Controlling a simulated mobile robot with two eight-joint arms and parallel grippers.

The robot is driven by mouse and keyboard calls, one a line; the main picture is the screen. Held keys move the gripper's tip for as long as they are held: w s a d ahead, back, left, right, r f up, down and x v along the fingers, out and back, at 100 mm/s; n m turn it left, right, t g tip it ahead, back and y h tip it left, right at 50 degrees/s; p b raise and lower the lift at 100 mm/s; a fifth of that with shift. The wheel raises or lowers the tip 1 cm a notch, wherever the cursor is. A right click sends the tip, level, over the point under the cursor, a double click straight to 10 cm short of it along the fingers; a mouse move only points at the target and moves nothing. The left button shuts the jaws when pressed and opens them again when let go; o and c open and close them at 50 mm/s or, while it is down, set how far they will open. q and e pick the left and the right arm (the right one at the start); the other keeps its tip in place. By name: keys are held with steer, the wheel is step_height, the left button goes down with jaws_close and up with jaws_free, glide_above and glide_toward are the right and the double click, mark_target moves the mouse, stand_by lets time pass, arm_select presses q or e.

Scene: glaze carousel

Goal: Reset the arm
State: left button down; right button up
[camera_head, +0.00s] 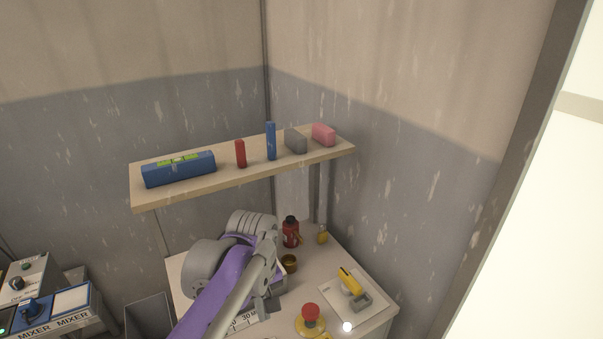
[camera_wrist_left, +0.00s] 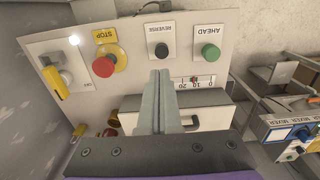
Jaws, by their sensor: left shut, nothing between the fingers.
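My left gripper (camera_head: 268,303) is over the control panel (camera_head: 377,322) in the head view, at the end of my purple and grey arm. In the left wrist view its two grey fingers (camera_wrist_left: 160,78) lie together, shut with nothing between them. They overlap the scale (camera_wrist_left: 194,82) in that picture; whether they touch anything I cannot tell. The red STOP button (camera_wrist_left: 103,67), black REVERSE button (camera_wrist_left: 160,52) and green AHEAD button (camera_wrist_left: 210,52) show beyond the fingers. My right gripper is in neither view.
A yellow-handled switch (camera_head: 350,281) is at the panel's right. A red container (camera_head: 291,232), yellow padlock (camera_head: 322,235) and brass cup (camera_head: 289,263) stand behind. The wooden shelf (camera_head: 200,193) above holds a blue level (camera_head: 180,169) and several blocks. MIXER boxes (camera_head: 71,301) are at left.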

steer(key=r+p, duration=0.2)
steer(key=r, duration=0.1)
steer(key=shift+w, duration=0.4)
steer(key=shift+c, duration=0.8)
arm_select(q)
steer(key=s+a+f+m+t, duration=0.2)
steer(key=s+a+f+m, duration=0.1)
steer(key=s, duration=0.4)
steer(key=s+a+f+m+t, duration=0.3)
steer(key=s+f, duration=0.1)
steer(key=s, duration=0.3)
steer(key=shift+s+a+f+m, duration=0.15)
steer(key=shift+s+f+m, duration=0.15)
steer(key=shift+s, duration=0.1)
